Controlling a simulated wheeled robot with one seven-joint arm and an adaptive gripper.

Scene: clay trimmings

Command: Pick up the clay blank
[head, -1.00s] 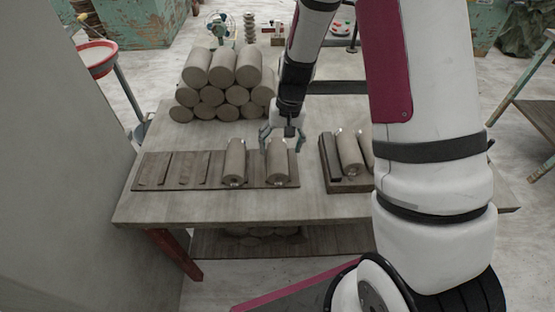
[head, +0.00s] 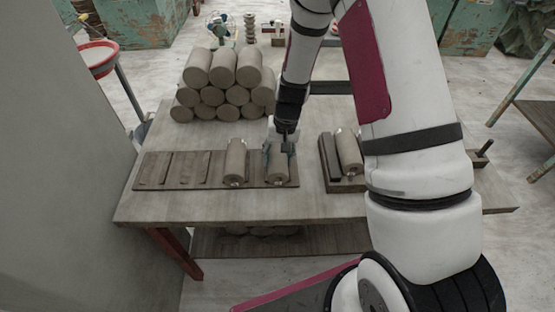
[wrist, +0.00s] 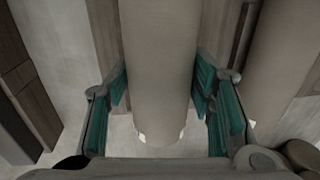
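A clay blank (head: 277,172), a grey-brown cylinder, lies on the right end of a dark slotted board (head: 170,184) on the table. My gripper (head: 280,150) is down over this blank, with one finger on each side of it. In the wrist view the blank (wrist: 160,70) runs between the teal finger pads of my gripper (wrist: 161,92). The pads stand close to its sides, and I cannot tell whether they touch. A second blank (head: 235,160) lies just left of it on the same board; it shows no finger on it.
A pile of clay cylinders (head: 222,68) stands at the back left of the table (head: 200,208). A dark tray (head: 328,165) with another cylinder (head: 348,150) is to the right, partly hidden by my arm. Bare slots lie at the board's left.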

